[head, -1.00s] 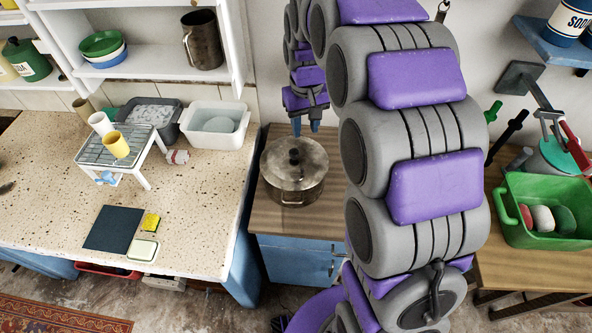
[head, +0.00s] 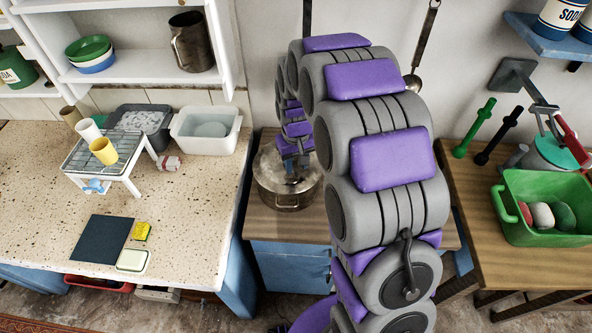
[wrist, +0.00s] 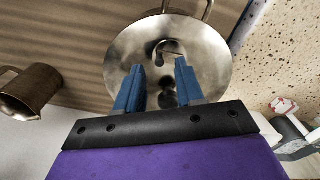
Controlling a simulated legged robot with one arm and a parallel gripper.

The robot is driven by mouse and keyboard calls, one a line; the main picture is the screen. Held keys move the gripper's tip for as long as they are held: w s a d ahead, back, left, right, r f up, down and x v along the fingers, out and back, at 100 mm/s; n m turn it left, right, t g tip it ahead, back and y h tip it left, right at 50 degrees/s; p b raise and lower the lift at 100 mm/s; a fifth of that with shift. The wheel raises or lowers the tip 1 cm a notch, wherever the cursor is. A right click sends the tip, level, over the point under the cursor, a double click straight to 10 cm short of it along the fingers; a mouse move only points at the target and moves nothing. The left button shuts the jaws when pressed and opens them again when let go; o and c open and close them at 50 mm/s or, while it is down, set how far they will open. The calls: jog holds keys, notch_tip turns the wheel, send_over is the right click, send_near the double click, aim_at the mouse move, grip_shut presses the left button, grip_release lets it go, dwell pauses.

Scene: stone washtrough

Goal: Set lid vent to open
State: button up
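A steel pot (head: 286,201) stands on the wooden-topped blue cabinet, with its round lid (head: 267,172) on. In the wrist view the lid (wrist: 213,62) fills the upper middle. A dark knob (wrist: 167,98) shows between my fingers, and a small curved part (wrist: 169,47) lies beyond the fingertips; I cannot tell whether it is the vent or how it is set. My gripper (wrist: 159,67) is open, its blue fingers apart over the lid. In the head view my gripper (head: 293,170) is low over the lid and hides its middle. Contact cannot be told.
A speckled counter (head: 50,200) with a wire rack (head: 95,152) and a white tub (head: 206,128) lies left of the pot. A ladle (head: 413,83) hangs on the wall behind my arm. A green bin (head: 555,215) stands on the right table. A metal jug (wrist: 30,90) shows in the wrist view.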

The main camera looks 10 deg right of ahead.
aim_at(296, 174)
jog(key=shift+f, duration=1.4)
grip_shut()
